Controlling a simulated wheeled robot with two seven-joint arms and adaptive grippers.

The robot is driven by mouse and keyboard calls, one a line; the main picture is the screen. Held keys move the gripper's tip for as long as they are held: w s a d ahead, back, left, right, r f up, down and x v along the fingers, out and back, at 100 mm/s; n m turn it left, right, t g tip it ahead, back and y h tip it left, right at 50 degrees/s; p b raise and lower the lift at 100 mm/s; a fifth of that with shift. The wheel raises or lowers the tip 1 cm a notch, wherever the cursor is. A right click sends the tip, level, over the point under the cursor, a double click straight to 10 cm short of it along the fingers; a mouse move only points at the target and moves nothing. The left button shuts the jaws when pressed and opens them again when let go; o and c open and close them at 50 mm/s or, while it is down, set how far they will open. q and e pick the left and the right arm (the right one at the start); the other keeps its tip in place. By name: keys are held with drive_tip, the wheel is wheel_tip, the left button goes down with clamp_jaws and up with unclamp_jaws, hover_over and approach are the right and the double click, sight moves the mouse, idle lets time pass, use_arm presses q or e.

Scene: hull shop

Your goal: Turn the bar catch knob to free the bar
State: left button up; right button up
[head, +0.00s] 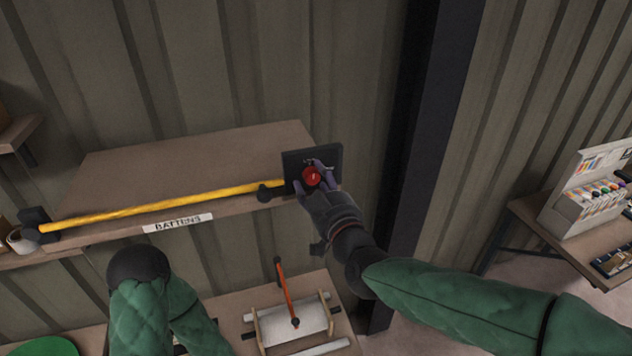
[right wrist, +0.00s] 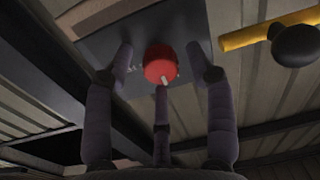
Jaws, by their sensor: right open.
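The red bar catch knob (head: 312,176) is mounted on a dark square plate (head: 326,158) at the right end of the shelf. It also shows in the right wrist view (right wrist: 161,64), with a pale mark on its face. My right gripper (head: 316,178) is open, its fingers spread around the knob; contact cannot be told. Its fingers show in the right wrist view (right wrist: 165,75) too. The yellow bar (head: 160,205) lies along the shelf's front edge, its right end near the plate. My left arm shows at the bottom left, but its gripper cannot be made out.
The shelf (head: 200,160) is bare behind the bar and carries a "BATTENS" label (head: 178,223). A lower bench holds a white roll in a frame (head: 290,325) and an orange-handled tool (head: 286,290). A dark post (head: 420,150) stands right of the plate. A display box (head: 590,200) sits on the right table.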

drive_tip(key=shift+c, duration=0.2)
clamp_jaws()
